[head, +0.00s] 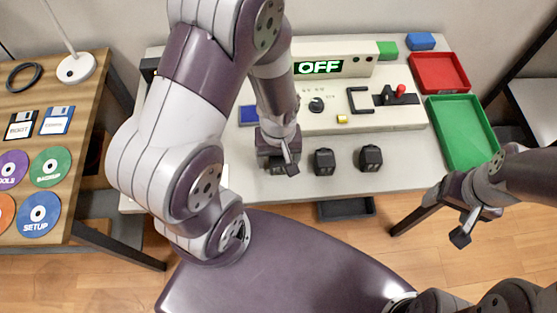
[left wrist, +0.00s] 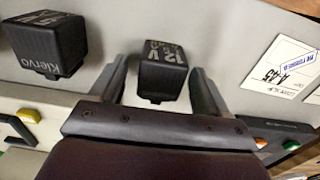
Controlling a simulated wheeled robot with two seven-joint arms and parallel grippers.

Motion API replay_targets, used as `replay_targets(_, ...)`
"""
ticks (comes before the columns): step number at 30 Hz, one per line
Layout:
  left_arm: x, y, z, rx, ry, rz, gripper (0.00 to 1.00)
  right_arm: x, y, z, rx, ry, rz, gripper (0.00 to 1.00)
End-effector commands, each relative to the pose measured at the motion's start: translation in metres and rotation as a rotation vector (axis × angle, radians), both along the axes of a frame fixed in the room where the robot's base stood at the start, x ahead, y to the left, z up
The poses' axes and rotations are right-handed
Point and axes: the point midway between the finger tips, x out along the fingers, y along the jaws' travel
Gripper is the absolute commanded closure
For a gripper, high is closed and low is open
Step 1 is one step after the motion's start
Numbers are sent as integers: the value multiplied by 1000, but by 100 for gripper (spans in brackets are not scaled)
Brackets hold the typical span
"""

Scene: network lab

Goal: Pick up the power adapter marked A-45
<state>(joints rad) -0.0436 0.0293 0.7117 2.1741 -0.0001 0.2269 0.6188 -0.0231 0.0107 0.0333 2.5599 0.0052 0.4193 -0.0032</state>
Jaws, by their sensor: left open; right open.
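A black power adapter (left wrist: 163,68) with "12 V" print stands between the spread fingers of my left gripper (left wrist: 158,80) in the left wrist view; contact cannot be told. A second black adapter (left wrist: 47,42), printed "Klervo", is to its left. A white card (left wrist: 282,66) reading "A-45" lies to the right. In the head view my left gripper (head: 280,158) is low over the grey table and mostly hides what is under it; two black adapters (head: 324,162) (head: 370,158) stand to its right. My right gripper (head: 466,226) is open and empty, beyond the table's front right corner.
A pale device (head: 332,68) with a green "OFF" display stands behind the adapters. A red tray (head: 440,73) and a green tray (head: 462,130) are at the right. A wooden table (head: 75,105) with discs and floppy disks is at the left. Bare table lies right of the adapters.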

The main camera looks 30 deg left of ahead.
Motion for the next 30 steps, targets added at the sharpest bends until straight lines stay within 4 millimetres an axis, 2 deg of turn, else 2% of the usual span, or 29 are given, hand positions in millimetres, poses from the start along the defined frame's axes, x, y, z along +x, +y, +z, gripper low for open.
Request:
replay_targets(2, -1, 0, -9, 0, 1, 0, 23, 0, 0, -3, 0, 0, 0, 25)
replay_targets(8, 0, 0, -9, 0, 0, 0, 23, 0, 0, -2, 0, 0, 0, 25)
replay_targets(9, 0, 0, -9, 0, 0, 0, 30, 0, 0, -2, 0, 0, 0, 25)
replay_targets(14, 0, 0, -9, 0, 0, 0, 82, 0, 0, -2, 0, 0, 0, 25)
replay_targets(15, 0, 0, -9, 0, 0, 0, 85, 0, 0, -2, 0, 0, 0, 25)
replay_targets(23, 0, 0, -7, 0, -1, 0, 85, 0, 0, -1, 0, 0, 0, 25)
replay_targets(26, 1, 0, 1, 0, -4, 0, 85, 0, 0, 1, 0, 0, 0, 25)
replay_targets(30, 1, 0, 22, 0, -4, 0, 85, 0, 0, 7, 0, 0, 0, 25)
